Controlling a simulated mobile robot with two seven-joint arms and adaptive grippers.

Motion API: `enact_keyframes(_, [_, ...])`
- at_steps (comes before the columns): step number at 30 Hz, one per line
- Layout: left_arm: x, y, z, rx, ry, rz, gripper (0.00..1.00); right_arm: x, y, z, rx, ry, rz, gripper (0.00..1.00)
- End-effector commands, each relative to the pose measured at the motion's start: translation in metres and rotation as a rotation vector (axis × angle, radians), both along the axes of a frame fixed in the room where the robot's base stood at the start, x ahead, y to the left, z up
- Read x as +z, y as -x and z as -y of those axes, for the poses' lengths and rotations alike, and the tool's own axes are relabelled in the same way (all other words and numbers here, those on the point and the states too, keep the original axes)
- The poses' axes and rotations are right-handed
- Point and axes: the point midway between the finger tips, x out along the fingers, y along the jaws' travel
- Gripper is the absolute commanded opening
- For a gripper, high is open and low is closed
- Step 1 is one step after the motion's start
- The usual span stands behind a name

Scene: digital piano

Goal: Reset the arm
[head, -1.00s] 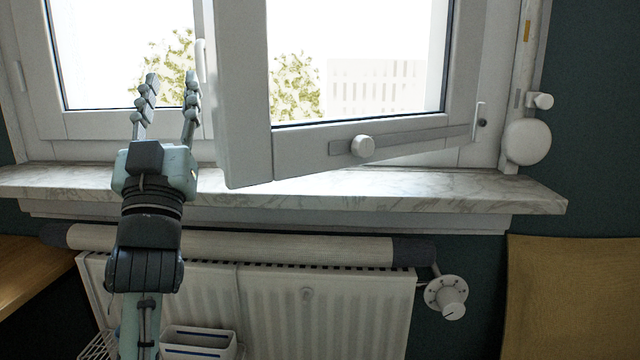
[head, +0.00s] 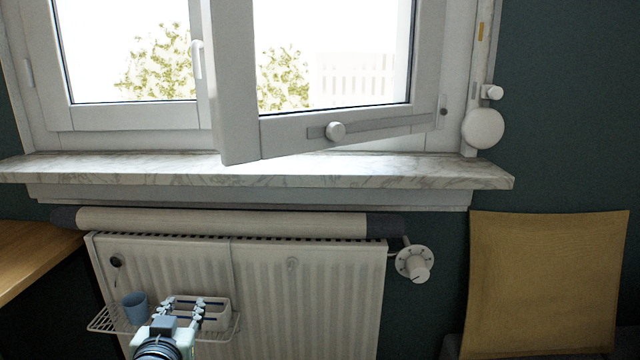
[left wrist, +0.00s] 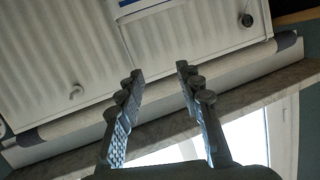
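My left gripper (head: 184,303) is low in the head view, in front of the radiator (head: 310,295) and close to the wire rack on it. Its two fingers stand apart with nothing seen between them. The left wrist view also shows the open, empty fingers (left wrist: 160,72), with the radiator (left wrist: 50,60) beyond them. Most of my left arm is below the picture edge. My right gripper is in neither view.
A wire rack (head: 104,319) with a blue cup (head: 135,308) and a white holder (head: 218,311) hangs on the radiator. Above are the marble sill (head: 420,175) and an opened window sash (head: 234,130). A chair (head: 545,280) stands right, a wooden surface (head: 35,262) left.

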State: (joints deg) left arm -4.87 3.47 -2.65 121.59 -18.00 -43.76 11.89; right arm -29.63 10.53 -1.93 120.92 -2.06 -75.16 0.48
Motion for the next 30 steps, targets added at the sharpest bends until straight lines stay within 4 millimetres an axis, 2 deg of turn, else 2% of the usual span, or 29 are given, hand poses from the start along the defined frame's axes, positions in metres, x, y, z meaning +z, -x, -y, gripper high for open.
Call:
enact_keyframes(1, [-0.039, 0.017, -0.003, -0.001, -0.003, -0.106, 0.36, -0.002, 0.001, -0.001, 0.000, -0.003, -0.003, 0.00])
enact_keyframes(3, [-0.087, 0.042, -0.005, -0.006, -0.004, -0.243, 0.36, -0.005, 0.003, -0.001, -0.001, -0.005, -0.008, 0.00])
enact_keyframes(5, [-0.125, 0.068, -0.007, -0.013, -0.007, -0.360, 0.36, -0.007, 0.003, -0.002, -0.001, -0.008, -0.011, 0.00])
enact_keyframes(6, [-0.150, 0.087, -0.009, -0.017, -0.007, -0.438, 0.36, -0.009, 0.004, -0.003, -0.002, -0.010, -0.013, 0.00])
enact_keyframes(9, [-0.204, 0.139, -0.012, -0.033, -0.010, -0.629, 0.36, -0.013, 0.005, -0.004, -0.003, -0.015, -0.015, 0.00])
enact_keyframes(12, [-0.245, 0.191, -0.013, -0.052, -0.008, -0.794, 0.36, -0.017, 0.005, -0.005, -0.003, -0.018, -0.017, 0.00])
enact_keyframes(15, [-0.271, 0.233, -0.015, -0.068, -0.008, -0.921, 0.36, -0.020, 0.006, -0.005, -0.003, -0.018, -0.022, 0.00])
enact_keyframes(19, [-0.289, 0.267, -0.015, -0.082, -0.005, -1.017, 0.36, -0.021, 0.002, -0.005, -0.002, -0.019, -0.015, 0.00])
enact_keyframes(23, [-0.294, 0.277, -0.016, -0.086, -0.004, -1.047, 0.36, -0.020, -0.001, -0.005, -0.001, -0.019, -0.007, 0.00])
enact_keyframes(30, [-0.294, 0.277, -0.015, -0.086, -0.004, -1.046, 0.36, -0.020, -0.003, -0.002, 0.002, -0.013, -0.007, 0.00])
